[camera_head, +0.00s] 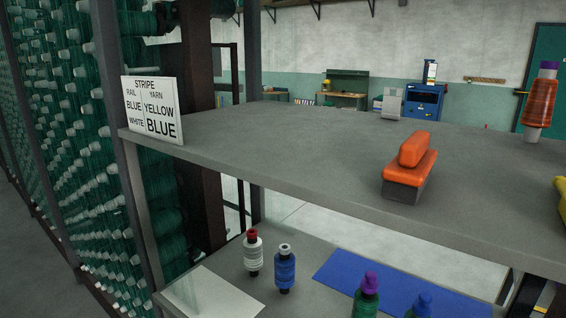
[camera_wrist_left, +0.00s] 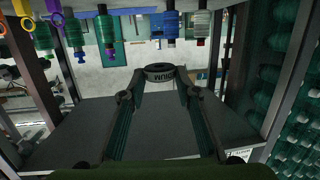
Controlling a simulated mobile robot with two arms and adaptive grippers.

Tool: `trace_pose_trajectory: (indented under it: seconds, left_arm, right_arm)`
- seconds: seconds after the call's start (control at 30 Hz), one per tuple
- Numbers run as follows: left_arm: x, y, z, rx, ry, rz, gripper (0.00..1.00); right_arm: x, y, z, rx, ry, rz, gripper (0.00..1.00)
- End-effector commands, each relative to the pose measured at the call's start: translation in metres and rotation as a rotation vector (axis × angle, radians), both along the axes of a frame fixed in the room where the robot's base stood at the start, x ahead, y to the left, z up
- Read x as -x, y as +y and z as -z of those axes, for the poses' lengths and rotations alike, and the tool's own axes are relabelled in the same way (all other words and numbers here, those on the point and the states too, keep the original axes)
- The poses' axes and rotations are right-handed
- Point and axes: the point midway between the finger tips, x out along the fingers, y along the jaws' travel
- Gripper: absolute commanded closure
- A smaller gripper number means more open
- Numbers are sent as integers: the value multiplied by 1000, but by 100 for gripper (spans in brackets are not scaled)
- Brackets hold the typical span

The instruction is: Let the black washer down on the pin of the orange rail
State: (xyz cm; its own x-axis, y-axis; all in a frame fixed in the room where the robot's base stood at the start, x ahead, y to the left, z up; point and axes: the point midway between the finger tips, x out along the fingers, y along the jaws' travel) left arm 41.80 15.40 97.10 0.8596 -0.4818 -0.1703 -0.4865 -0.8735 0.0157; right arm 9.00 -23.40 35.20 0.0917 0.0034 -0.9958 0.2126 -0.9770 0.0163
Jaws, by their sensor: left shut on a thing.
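My left gripper (camera_wrist_left: 160,84) shows in the left wrist view, its two dark fingers reaching up to the middle. It is shut on the black washer (camera_wrist_left: 159,70), a dark ring with pale lettering on its rim, held at the fingertips. Neither gripper shows in the head view. No orange rail with a pin can be made out for certain. A small orange ring-shaped part (camera_wrist_left: 3,27) is cut off at the left edge of the wrist view. An orange block on a grey base (camera_head: 408,165) sits on the upper shelf in the head view.
The grey upper shelf (camera_head: 300,150) is largely clear in its middle. A stripe sign (camera_head: 152,108) stands at its left end and an orange spool (camera_head: 540,103) at its right. Several spools, including a blue one (camera_head: 285,270), stand on the lower shelf.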

Motion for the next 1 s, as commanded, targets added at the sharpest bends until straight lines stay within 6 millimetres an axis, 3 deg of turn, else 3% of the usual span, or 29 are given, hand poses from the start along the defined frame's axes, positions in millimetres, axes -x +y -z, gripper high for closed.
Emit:
trace_pose_trajectory:
  seconds: [0.1,0.27,0.73,0.8,1.0]
  left_arm:
    - [-1,22,-17,-5,-14,-5,93]
    - [-2,35,-30,-2,-24,-7,93]
    - [-2,38,-33,3,-27,-12,93]
    - [-3,38,-33,3,-28,-12,93]
    - [-2,37,-33,-1,-26,-7,93]
  right_arm:
    - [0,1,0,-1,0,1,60]
    - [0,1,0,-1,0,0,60]
    - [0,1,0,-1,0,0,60]
    - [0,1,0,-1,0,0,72]
    - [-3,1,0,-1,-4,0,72]
